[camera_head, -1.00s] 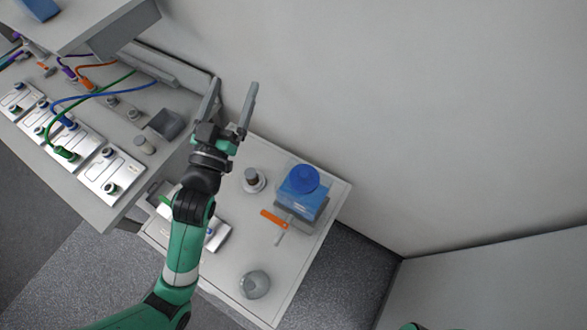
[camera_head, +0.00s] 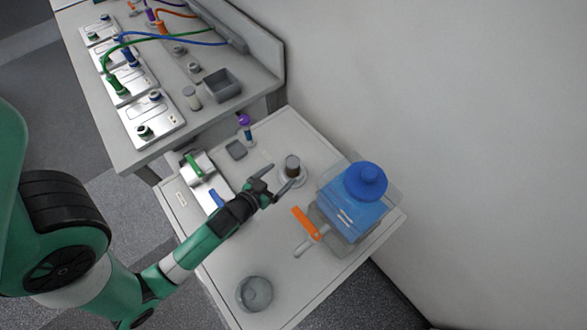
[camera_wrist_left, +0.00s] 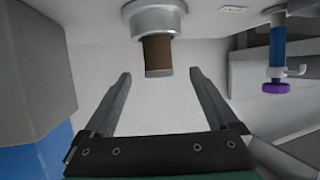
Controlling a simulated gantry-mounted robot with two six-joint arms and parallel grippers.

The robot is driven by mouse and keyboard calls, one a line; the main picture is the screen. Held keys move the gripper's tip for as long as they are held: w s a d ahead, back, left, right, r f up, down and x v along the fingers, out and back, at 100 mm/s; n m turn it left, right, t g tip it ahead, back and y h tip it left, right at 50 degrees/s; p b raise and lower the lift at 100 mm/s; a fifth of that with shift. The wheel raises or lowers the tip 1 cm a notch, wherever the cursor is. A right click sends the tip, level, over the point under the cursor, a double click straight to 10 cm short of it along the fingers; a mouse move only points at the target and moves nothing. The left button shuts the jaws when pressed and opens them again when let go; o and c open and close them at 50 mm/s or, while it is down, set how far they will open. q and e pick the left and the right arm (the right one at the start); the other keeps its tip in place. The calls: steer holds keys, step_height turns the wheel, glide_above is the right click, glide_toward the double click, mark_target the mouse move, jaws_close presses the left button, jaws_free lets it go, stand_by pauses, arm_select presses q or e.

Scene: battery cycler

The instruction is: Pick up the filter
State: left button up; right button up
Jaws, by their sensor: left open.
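A short brown cylinder with a grey end, which looks like the filter (camera_head: 292,163), stands in a round pale holder (camera_head: 290,180) on the low white table. In the left wrist view the filter (camera_wrist_left: 157,57) hangs from the holder (camera_wrist_left: 153,18) at the top of the picture, just beyond the gap between my fingertips. My left gripper (camera_head: 279,180) is open and empty, close to the holder on its front left side. It also shows in the left wrist view (camera_wrist_left: 160,74), with a finger on each side of the filter's line. My right gripper is not in view.
A blue-capped container (camera_head: 350,208) stands right of the holder, with an orange-handled tool (camera_head: 305,223) beside it. A glass bowl (camera_head: 254,293) is at the front. A higher bench (camera_head: 150,157) is at the left.

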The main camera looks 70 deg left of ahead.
mark_target(289, 170)
arm_select(q)
steer(key=x, duration=0.3)
steer(key=shift+r, duration=0.1)
steer(key=b+x, duration=0.2)
steer(key=x, duration=0.3)
steer(key=shift+w+d+f, duration=0.1)
steer(key=shift+f, duration=0.1)
steer(key=c, duration=1.5)
